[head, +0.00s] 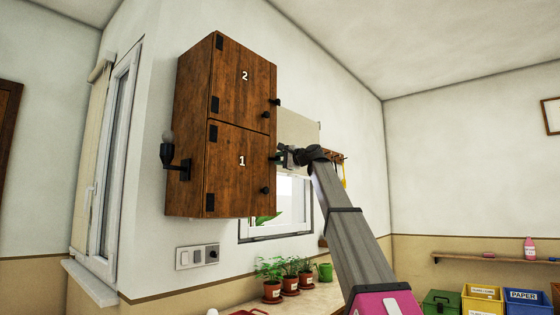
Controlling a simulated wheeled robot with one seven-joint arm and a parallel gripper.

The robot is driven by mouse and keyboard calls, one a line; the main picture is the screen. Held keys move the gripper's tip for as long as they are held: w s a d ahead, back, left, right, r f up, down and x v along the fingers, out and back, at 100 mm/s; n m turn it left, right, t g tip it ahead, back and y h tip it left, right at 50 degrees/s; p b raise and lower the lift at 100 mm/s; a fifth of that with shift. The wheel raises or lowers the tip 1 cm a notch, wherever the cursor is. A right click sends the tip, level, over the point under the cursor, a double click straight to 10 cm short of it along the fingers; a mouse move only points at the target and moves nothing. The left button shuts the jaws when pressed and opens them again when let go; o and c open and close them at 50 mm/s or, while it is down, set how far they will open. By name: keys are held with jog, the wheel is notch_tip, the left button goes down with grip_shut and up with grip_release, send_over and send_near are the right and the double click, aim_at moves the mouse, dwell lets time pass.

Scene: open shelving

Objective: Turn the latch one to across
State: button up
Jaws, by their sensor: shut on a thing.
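A brown wooden wall cabinet has an upper door marked 2 (243,85) and a lower door marked 1 (238,170). Both doors lie closed. Latch one (274,158) is a small dark piece at the right edge of door 1, mostly hidden by my gripper. My gripper (281,158) reaches in from the right and is shut on latch one. The angle of latch one is too small and covered to tell. Latch two (277,102) is a dark piece at the right edge of door 2, clear of my gripper.
Door 1 has a round dark knob (265,190), and door 2 has another (265,115). A wall lamp (172,159) is left of the cabinet. A window (285,210) lies behind my arm. Potted plants (290,276) stand on the counter below. A hook rack (334,157) is behind my wrist.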

jog(key=shift+m, duration=0.6)
jog(key=o, duration=0.9)
jog(key=shift+d, duration=0.1)
jog(key=v, duration=1)
jog(key=shift+s+d, duration=0.25)
jog(key=shift+s, duration=0.05)
